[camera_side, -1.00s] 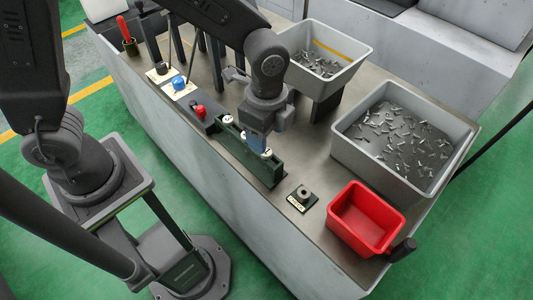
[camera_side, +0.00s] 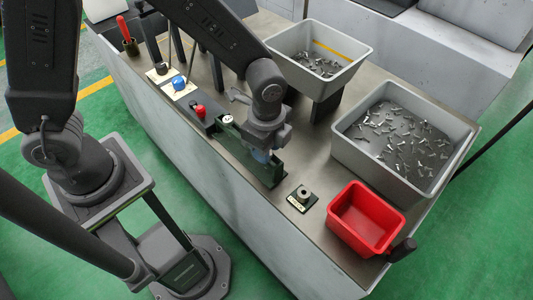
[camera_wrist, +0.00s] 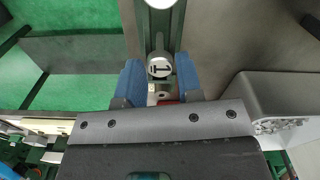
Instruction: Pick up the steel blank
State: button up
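Another pale disc (camera_side: 227,119) sits at the holder's far-left end.
A small dark plate with a round metal part (camera_side: 303,193) and a red bin (camera_side: 365,218) stand to the right. Two grey bins of metal pieces (camera_side: 345,165) (camera_side: 350,75) stand behind. Red and blue knobs (camera_side: 198,110) (camera_side: 179,83) are at left.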

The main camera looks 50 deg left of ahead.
jog(key=c, duration=0.4)
jog(key=shift+r, duration=0.45)
notch_tip(320, 180, up, 4)
jog(key=shift+f, duration=0.2)
jog(key=a+r, duration=0.6)
jog(key=a, duration=0.5)
jog(key=d+m, duration=0.2)
jog(key=d, duration=0.5)
jog(key=d+f+m, duration=0.1)
jog(key=d+m, duration=0.1)
jog(key=d, duration=0.5)
jog(key=d+f+m, duration=0.1)
jog(key=d+m, duration=0.1)
jog(key=d, duration=0.6)
jog(key=shift+w+f, duration=0.15)
jog(key=shift+w, duration=0.1)
